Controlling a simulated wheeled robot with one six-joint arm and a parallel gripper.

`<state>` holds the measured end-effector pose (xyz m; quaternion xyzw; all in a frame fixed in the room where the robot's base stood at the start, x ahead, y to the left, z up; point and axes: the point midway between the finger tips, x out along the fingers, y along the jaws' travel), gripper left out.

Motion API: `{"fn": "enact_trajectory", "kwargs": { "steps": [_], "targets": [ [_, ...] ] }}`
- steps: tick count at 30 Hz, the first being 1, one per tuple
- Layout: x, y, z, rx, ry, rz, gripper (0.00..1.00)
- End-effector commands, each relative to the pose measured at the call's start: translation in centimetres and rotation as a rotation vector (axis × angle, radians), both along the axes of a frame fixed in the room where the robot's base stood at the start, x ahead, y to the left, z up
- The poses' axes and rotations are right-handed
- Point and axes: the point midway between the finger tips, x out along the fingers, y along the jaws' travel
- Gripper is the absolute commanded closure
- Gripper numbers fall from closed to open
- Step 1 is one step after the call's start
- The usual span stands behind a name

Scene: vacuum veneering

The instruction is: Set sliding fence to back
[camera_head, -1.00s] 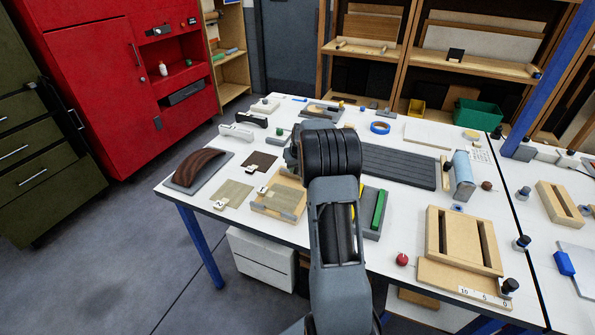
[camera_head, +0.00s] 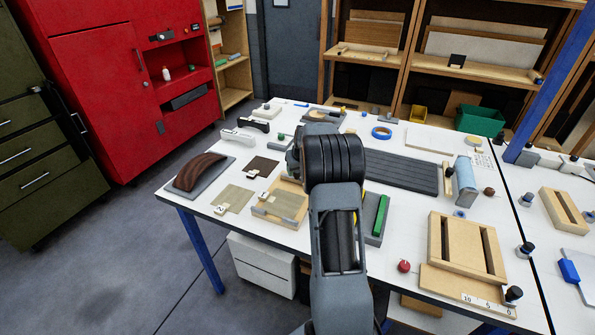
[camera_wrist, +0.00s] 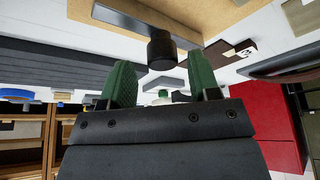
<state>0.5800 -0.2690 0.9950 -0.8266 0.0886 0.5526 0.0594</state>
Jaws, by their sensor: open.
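In the wrist view, which is upside down, a grey bar (camera_wrist: 118,14) that looks like the sliding fence lies across a light wooden board (camera_wrist: 205,14). A black round knob (camera_wrist: 161,53) stands on it. My gripper (camera_wrist: 162,72) has its two green fingers apart, one on either side of the knob in the picture. It is open and empty; I cannot tell whether either finger touches the knob. In the head view the wooden board (camera_head: 259,211) with a veneer sheet shows left of my arm; my arm hides the knob and gripper.
A veneer sheet (camera_head: 233,199) and a curved brown form (camera_head: 200,172) lie left of the board. A grey ribbed plate (camera_head: 400,172) and a green bar (camera_head: 381,214) lie to the right. A wooden jig (camera_head: 466,245) and red ball (camera_head: 404,266) are near the front.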

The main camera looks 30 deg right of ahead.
Motion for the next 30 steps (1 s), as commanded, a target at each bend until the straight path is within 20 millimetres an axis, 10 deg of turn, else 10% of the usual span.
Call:
{"fn": "enact_trajectory", "kwargs": {
  "steps": [16, 30],
  "targets": [
    [-3.9, 0.8, 9.4, -0.004, -0.004, -0.001, 0.44],
    [-4.8, 1.0, 11.7, -0.001, -0.002, 0.0, 0.44]
  ]
}}
